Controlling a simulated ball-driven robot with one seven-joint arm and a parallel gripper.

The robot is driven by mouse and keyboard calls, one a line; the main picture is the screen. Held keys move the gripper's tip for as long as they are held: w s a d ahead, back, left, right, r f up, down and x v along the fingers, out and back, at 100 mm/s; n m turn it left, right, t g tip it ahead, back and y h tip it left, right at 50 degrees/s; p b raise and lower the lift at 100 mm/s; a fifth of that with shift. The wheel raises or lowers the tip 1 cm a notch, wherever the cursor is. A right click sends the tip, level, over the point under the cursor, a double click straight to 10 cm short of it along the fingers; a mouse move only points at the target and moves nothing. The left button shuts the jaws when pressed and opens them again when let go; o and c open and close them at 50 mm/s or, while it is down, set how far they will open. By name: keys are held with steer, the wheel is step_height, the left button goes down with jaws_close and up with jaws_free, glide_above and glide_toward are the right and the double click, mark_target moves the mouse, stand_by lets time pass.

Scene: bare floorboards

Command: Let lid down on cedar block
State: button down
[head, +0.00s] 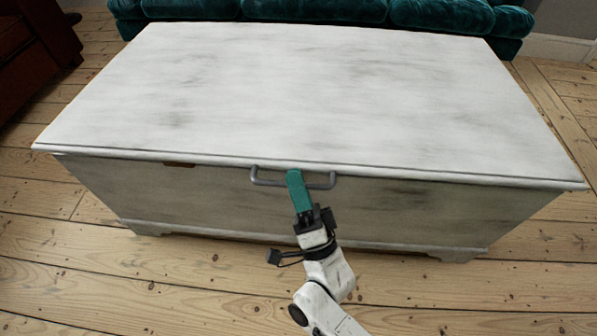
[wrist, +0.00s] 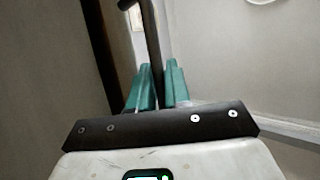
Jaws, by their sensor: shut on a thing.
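The white, worn lid (head: 330,90) of a chest lies almost level over the chest body (head: 400,205). A thin brown sliver, likely the cedar block (head: 178,164), shows directly under the lid's front rim, left of the handle. Most of it is hidden, and I cannot tell whether the lid touches it. A grey bar handle (head: 265,182) is on the front. In the wrist view, the handle bar (wrist: 152,45) runs between the fingers (wrist: 160,80).
A teal tufted sofa (head: 320,12) stands right behind the chest. A dark reddish-brown piece of furniture (head: 35,45) is at the far left. Bare floorboards (head: 130,275) are clear in front and at the sides.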

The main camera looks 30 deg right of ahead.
steer(key=shift+d, duration=0.1)
steer(key=c, duration=1.2)
jaws_free()
steer(key=shift+o, duration=0.2)
steer(key=p+v, duration=0.1)
steer(key=v, duration=0.9)
steer(key=shift+s+f+p, duration=0.15)
steer(key=shift+s+p, duration=0.15)
steer(key=shift+s, duration=0.05)
